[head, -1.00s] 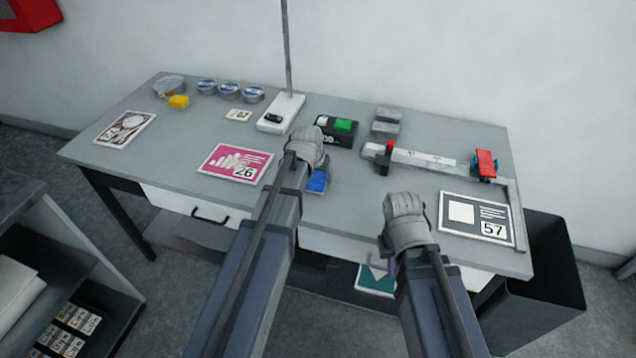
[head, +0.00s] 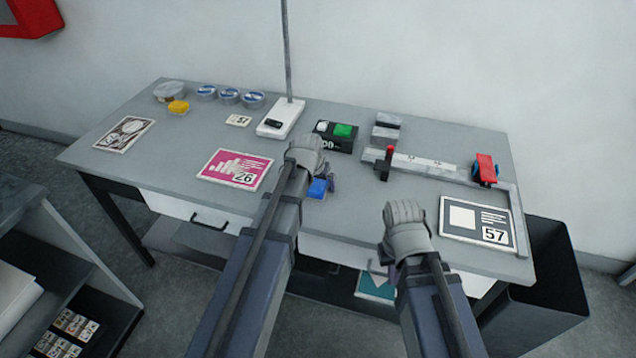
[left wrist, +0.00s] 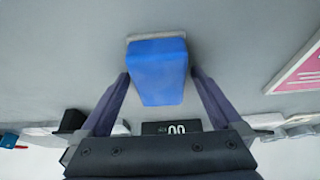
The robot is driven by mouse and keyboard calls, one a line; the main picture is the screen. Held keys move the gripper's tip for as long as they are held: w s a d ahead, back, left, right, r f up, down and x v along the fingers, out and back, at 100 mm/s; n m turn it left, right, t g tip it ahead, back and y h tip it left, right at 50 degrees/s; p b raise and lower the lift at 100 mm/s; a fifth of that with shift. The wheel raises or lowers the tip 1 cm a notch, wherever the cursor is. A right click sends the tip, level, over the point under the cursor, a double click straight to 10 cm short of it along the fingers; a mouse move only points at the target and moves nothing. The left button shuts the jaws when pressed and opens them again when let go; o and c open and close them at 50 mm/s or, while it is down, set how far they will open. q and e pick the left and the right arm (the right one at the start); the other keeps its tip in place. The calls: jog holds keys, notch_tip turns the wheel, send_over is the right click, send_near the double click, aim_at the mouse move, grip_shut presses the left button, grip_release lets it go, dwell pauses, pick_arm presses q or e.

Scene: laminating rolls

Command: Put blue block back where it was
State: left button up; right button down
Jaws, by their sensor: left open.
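The blue block (head: 318,188) sits on the grey table, right of the pink card, partly hidden by my left gripper in the head view. In the left wrist view the blue block (left wrist: 158,72) lies between the two fingers, with a pale layer along its far edge. My left gripper (left wrist: 158,90) is open, its fingers on either side of the block with a small gap showing. In the head view my left gripper (head: 322,184) is at the block. My right gripper (head: 392,270) is near the table's front edge; its fingers are mostly hidden by the hand.
A pink card (head: 233,168) lies left of my left arm and a framed card (head: 478,220) lies at right. A black box with a green button (head: 342,132) stands behind the block. A ruler trimmer (head: 425,163) lies at back right. The table between the arms is clear.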

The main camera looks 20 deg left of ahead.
pick_arm(q)
jog(key=shift+r, duration=0.15)
jog(key=p+v, duration=1.1)
jog(key=v, duration=0.1)
jog(key=s+d+m+g, duration=0.1)
jog(key=s+d+g, duration=0.1)
jog(key=s+d, duration=0.4)
jog(key=s+d+f+m+g+y, duration=0.1)
jog(key=s+d+m+g, duration=0.1)
jog(key=s+d, duration=0.5)
jog(key=s+g, duration=0.1)
jog(key=s, duration=0.5)
jog(key=shift+s+d+f+y, duration=0.2)
jog(key=shift+d+f+y, duration=0.05)
jog(key=shift+y, duration=0.05)
